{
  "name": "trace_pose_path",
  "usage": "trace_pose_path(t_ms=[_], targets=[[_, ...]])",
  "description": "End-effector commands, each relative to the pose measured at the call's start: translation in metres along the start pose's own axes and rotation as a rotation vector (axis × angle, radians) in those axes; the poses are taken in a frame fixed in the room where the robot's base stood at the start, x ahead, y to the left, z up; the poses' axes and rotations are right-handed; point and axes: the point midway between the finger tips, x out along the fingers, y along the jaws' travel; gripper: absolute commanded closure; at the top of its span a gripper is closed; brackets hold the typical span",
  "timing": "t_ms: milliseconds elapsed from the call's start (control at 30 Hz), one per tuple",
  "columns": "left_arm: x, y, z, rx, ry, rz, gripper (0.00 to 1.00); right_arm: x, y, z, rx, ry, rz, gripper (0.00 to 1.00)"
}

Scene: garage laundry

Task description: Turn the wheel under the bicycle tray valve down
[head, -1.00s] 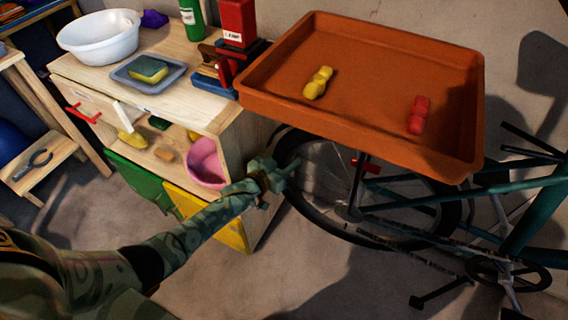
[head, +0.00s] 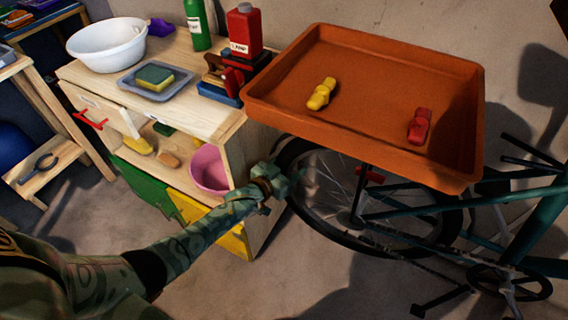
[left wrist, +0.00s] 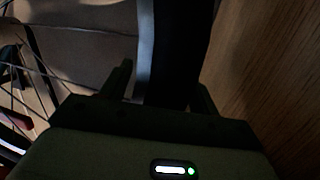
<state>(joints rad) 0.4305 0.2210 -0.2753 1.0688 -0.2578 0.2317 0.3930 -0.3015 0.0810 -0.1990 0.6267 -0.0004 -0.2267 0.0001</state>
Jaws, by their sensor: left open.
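An orange tray (head: 365,75) sits above the rear of a teal bicycle (head: 545,215). Under the tray is a small red valve part (head: 370,175) on a dark upright post, partly hidden by the tray. The bicycle's spoked wheel (head: 300,212) stands below it. My left gripper (head: 287,186) is at the left edge of this wheel, left of the red part and apart from it. In the left wrist view my open fingers (left wrist: 164,92) have the dark tyre and grey rim (left wrist: 146,45) showing between them; I cannot tell whether they touch. My right gripper is out of view.
A wooden cabinet (head: 236,150) stands close left of my gripper; its side (left wrist: 270,80) fills the right of the wrist view. A yellow object (head: 320,93) and a red object (head: 419,126) lie in the tray. Bare floor (head: 330,285) lies in front.

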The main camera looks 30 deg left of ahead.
Motion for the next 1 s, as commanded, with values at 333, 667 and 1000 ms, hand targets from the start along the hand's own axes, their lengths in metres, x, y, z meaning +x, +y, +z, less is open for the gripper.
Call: trace_pose_path(t_ms=[333,667,1000], targets=[[-0.065,0.0,-0.008,0.001,0.002,-0.001,0.39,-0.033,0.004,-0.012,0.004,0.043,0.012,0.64],[-0.144,-0.001,-0.003,0.002,0.0,-0.001,0.39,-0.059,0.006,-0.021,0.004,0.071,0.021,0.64],[-0.164,-0.001,0.001,0.001,-0.002,-0.001,0.39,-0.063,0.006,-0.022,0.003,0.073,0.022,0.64]])
